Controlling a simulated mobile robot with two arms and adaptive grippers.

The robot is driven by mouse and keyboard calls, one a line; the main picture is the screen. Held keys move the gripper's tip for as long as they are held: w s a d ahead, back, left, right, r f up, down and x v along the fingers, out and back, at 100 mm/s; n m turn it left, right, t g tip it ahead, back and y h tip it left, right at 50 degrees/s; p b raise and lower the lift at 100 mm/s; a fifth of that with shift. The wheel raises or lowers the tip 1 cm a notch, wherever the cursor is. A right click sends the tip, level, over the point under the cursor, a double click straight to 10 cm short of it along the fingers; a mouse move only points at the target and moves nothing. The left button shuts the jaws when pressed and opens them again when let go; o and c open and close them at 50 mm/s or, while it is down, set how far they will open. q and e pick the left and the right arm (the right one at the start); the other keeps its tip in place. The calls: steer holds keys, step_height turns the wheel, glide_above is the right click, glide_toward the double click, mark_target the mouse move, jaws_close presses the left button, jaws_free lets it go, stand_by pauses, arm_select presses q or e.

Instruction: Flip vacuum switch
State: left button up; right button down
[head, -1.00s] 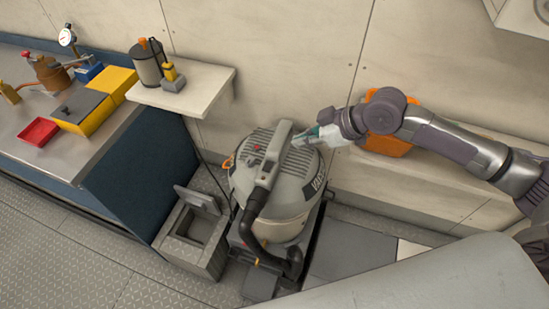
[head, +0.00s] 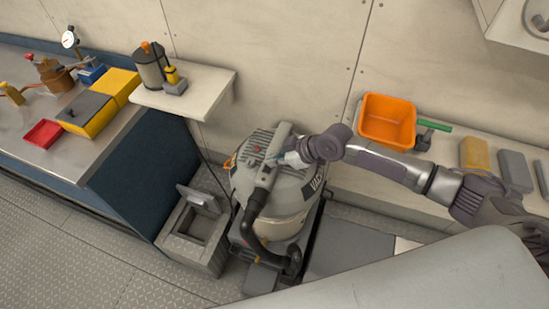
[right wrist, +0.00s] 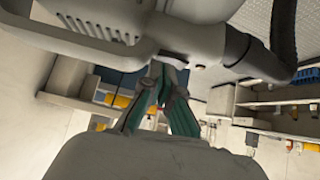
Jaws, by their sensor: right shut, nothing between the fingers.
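The grey vacuum (head: 280,200) stands on the floor in the middle of the head view, with a handle bar (head: 268,172) across its top. A small red part (head: 256,149) shows on its lid; I cannot tell whether it is the switch or which way it is set. My right gripper (head: 280,159) is shut and empty, right beside the handle; touching or apart is unclear. In the right wrist view its greenish fingers (right wrist: 166,70) point at the vacuum's handle (right wrist: 190,35), where a small reddish spot shows near the tips. My left gripper is not in view.
A black hose (head: 251,220) bends down the vacuum's front. A grey open bin (head: 195,240) stands to its left. A wall shelf (head: 205,88) holds a canister (head: 150,66). An orange bin (head: 388,120) sits on the ledge behind my right arm. A workbench is at left.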

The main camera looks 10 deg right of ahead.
steer(key=shift+f, duration=0.15)
steer(key=shift+w+f+b, duration=0.1)
steer(key=shift+f+b, duration=0.2)
steer(key=shift+b, duration=0.1)
steer(key=shift+r, duration=0.15)
steer(key=shift+p, duration=0.3)
steer(key=shift+s+a+r+p, duration=0.1)
steer(key=shift+s+a+p, duration=0.1)
steer(key=shift+s+p, duration=0.25)
steer(key=shift+s+a, duration=0.25)
steer(key=shift+s, duration=0.05)
steer(key=shift+w+r, duration=0.1)
steer(key=shift+r, duration=0.05)
